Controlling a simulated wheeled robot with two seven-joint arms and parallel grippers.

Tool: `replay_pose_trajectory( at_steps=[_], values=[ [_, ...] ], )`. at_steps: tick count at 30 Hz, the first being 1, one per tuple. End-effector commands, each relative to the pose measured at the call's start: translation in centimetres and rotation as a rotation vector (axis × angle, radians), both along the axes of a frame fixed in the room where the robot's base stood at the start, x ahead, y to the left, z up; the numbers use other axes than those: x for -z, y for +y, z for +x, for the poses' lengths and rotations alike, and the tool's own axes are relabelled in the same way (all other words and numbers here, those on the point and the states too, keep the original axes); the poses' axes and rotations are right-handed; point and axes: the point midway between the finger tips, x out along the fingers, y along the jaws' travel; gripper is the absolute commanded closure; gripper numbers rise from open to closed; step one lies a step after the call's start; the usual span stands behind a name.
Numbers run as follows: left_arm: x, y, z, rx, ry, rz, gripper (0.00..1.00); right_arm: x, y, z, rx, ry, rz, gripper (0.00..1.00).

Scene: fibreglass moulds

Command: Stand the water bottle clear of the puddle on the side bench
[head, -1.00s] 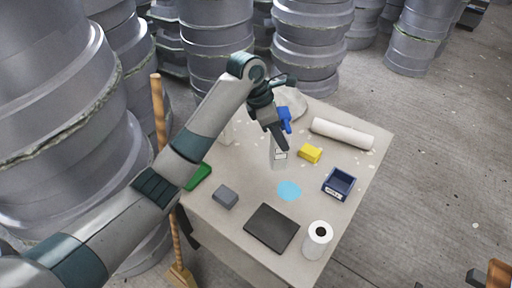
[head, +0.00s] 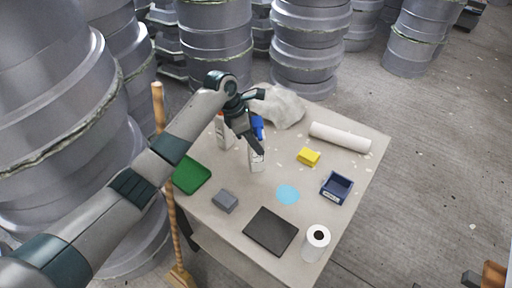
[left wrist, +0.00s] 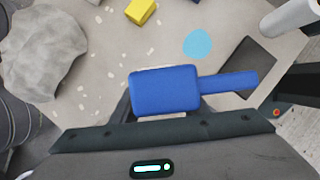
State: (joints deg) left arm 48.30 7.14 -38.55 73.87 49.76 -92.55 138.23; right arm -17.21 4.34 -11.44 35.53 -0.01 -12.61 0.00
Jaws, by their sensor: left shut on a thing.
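The water bottle (head: 257,160), a white bottle with a label and a blue spray head, is held by my left gripper (head: 254,140). In the left wrist view its blue head (left wrist: 165,90) fills the space before the jaws, seen from above. My left gripper is shut on it; the fingers are mostly hidden. The bottle looks upright, left of and behind the light blue puddle (head: 288,194) and apart from it in the picture. I cannot tell whether its base touches the side bench (head: 345,145). The puddle also shows in the left wrist view (left wrist: 198,44). My right gripper is not in view.
A red-topped white bottle (head: 224,133) stands close left of the held bottle. A crumpled grey heap (head: 283,108), white roll (head: 340,137), yellow block (head: 308,156), blue bin (head: 336,187), dark plate (head: 270,231), paper roll (head: 316,243), grey block (head: 225,201) and green tray (head: 193,175) share the bench.

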Motion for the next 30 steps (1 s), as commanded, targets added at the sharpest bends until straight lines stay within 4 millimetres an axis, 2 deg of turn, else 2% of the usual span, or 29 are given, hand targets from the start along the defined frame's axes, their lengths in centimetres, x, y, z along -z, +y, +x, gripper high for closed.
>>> replay_pose_trajectory(
  at_steps=[9, 21, 22, 24, 30],
  values=[
    [3.2, 0.1, 0.0, -0.001, 0.001, 0.001, 0.88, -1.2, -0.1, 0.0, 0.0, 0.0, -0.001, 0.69],
    [3.6, 0.0, -0.1, -0.001, 0.002, 0.001, 0.88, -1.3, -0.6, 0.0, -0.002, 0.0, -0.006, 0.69],
    [3.7, 0.1, -0.1, -0.001, 0.002, 0.001, 0.57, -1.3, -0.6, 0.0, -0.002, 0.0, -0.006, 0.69],
    [3.8, 0.1, -0.1, -0.001, 0.002, 0.001, 0.41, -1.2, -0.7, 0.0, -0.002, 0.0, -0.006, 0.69],
    [3.7, 0.1, 0.0, -0.001, 0.001, 0.001, 0.41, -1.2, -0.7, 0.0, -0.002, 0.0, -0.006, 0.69]
  ],
)
